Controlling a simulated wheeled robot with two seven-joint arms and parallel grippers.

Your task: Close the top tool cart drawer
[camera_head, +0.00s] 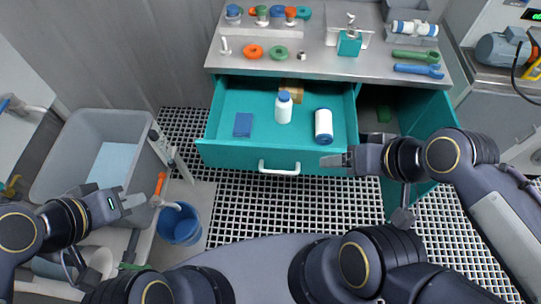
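The teal top drawer (225,155) of the tool cart (330,66) is pulled out. A white bar handle (279,168) is on its front. Inside lie a blue block (243,125), a white bottle with a blue cap (284,108), a white and blue cylinder (323,126) and a brown item at the back. My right gripper (335,160) is at the drawer's front right corner, right of the handle; I cannot tell whether it touches the drawer. My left gripper (132,201) is at the left by the grey bin, well away from the drawer. The finger gaps are unclear in both.
A teal cabinet door (430,115) stands open right of the drawer, near my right arm. A grey bin (85,135) and a blue bucket (181,224) stand at the left. Tools and rings lie on the cart top. Grated floor (250,215) is clear before the drawer.

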